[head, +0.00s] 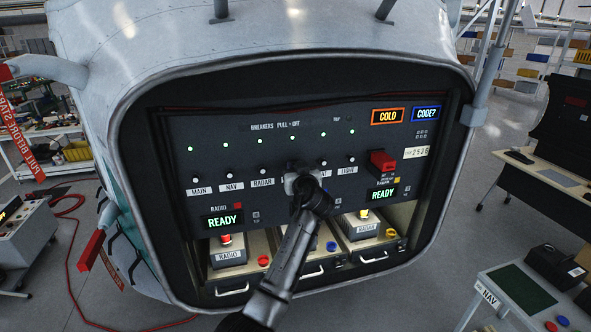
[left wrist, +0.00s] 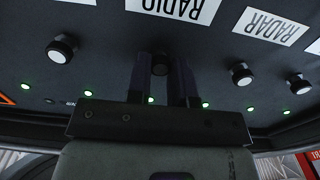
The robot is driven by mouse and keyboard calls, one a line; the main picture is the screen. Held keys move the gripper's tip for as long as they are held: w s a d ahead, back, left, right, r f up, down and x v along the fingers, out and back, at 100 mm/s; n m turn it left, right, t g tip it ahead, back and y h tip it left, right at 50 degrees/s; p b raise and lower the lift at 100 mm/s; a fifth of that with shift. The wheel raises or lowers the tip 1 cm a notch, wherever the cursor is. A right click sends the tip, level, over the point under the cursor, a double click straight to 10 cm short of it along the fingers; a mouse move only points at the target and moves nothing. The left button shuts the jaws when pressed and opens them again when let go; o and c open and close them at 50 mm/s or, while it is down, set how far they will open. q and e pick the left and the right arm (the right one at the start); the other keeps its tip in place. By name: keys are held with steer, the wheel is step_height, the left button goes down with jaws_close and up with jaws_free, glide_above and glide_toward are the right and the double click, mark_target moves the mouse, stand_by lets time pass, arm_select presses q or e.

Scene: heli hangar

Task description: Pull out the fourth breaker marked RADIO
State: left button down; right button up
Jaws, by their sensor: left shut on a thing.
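The dark breaker panel (head: 240,130) has a row of knobs with white labels below them. My left gripper (head: 297,172) covers the fourth position, between RADAR and a partly hidden label. In the left wrist view, the gripper (left wrist: 160,75) has its two fingers shut on the dark knob of the RADIO breaker (left wrist: 160,62). The RADIO label (left wrist: 180,8) shows upside down just above it. How far the knob stands out from the panel cannot be told. My right gripper is not in view.
Neighbouring knobs are close on both sides: the RADAR breaker (left wrist: 240,72) and another knob (left wrist: 62,48). A row of lit green lamps (head: 257,140) runs above. Below are READY displays (head: 222,220) and radio drawers (head: 228,258). A red guarded switch (head: 382,161) is at the right.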

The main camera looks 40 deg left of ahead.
arm_select(q)
steer(key=shift+b+v, duration=0.7)
steer(key=shift+v, duration=0.15)
steer(key=c, duration=1.2)
jaws_free()
steer(key=shift+o, duration=1)
